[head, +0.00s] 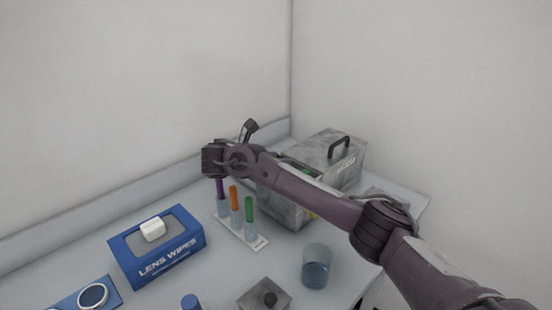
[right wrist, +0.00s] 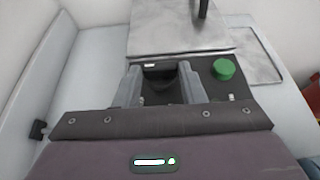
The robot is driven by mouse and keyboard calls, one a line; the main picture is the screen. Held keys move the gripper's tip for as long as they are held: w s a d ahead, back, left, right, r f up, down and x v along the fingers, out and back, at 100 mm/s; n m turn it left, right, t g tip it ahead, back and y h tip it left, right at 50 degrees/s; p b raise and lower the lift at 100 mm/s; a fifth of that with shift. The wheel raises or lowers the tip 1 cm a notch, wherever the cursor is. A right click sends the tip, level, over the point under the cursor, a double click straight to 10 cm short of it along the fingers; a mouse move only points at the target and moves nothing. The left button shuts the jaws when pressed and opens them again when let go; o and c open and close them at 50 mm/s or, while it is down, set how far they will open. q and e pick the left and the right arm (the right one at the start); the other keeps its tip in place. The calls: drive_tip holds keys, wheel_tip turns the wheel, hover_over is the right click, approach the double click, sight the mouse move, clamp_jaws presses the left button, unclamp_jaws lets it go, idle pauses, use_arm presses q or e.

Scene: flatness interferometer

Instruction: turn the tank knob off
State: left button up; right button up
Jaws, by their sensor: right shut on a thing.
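The tank (head: 335,150) is a grey metal box with a black lid handle at the back right of the bench in the head view. Its lid also shows at the top of the right wrist view (right wrist: 175,35). The tank knob (right wrist: 162,80) is dark and sits on a dark panel in front of the lid. My right gripper (right wrist: 158,88) is shut on the knob, one grey finger on each side. In the head view my right arm covers the knob and part of the tank. The knob's pointer cannot be made out. My left gripper is not in view.
A green button (right wrist: 223,69) is right of the knob. A rack (head: 257,242) with purple-, orange- and green-capped tubes stands close below my right arm. A beaker (head: 316,266), a blue lens wipes box (head: 160,262) and a small metal block (head: 252,297) stand nearer the front.

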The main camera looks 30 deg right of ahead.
drive_tip(key=o, duration=1)
drive_tip(key=shift+b+v, duration=0.3)
drive_tip(key=shift+v, duration=0.9)
drive_tip(key=p+v, duration=0.5)
drive_tip(key=p, duration=0.1)
drive_tip(key=shift+a+r, duration=0.1)
drive_tip(key=shift+s, duration=0.1)
